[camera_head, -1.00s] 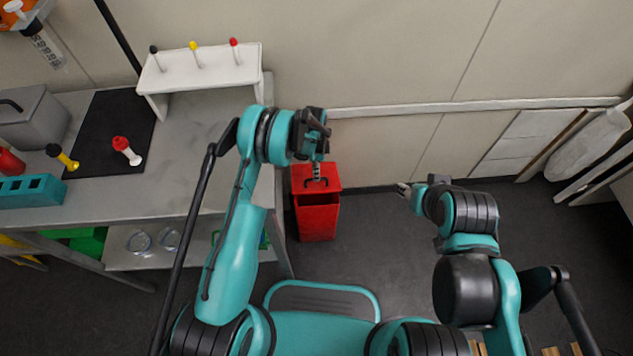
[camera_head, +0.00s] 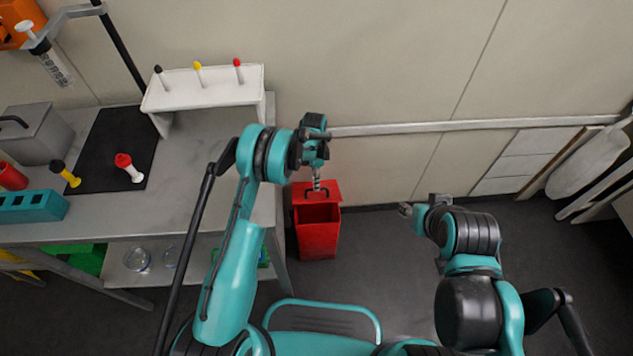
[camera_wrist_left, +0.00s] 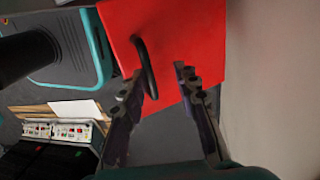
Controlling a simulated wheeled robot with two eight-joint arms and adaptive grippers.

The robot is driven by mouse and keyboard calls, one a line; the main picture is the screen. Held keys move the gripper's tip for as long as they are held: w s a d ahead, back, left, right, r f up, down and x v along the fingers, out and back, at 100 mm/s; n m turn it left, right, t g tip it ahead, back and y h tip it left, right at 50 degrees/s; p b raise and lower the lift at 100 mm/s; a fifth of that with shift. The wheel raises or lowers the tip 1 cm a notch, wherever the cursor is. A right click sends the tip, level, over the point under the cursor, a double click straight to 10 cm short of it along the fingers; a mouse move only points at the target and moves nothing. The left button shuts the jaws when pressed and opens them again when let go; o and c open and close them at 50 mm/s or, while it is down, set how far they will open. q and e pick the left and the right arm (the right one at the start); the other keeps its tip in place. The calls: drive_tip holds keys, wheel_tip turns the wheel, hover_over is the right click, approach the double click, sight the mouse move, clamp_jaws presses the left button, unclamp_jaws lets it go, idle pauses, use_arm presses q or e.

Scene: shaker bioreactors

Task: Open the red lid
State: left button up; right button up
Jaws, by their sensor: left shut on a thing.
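A red bin (camera_head: 318,242) stands on the floor just right of the bench. Its red lid (camera_head: 331,191) is tilted up, with the bin's inside showing below its near edge. The lid also shows in the left wrist view (camera_wrist_left: 185,35), with a dark curved handle (camera_wrist_left: 146,65). My left gripper (camera_head: 317,184) reaches down over the lid from above and is shut on the handle. The fingers partly hide the handle in the head view. My right gripper (camera_head: 406,210) is up to the right of the bin, apart from it. Its finger gap is too small to judge.
The grey bench (camera_head: 210,180) is close to the bin's left, carrying a white rack (camera_head: 205,92), a black mat (camera_head: 100,165) and a teal block (camera_head: 32,207). The wall stands right behind the bin. Floor to the bin's right is clear.

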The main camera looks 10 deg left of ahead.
use_arm(q)
drive_tip(key=shift+o, duration=0.6)
drive_tip(key=shift+w+a+f, duration=0.25)
drive_tip(key=shift+w+f, duration=0.2)
drive_tip(key=shift+w, duration=0.05)
drive_tip(key=shift+s+r, duration=0.1)
drive_tip(key=shift+r, duration=0.05)
wheel_tip(320, 180, up, 12)
drive_tip(key=w, duration=0.2)
drive_tip(key=shift+c, duration=0.4)
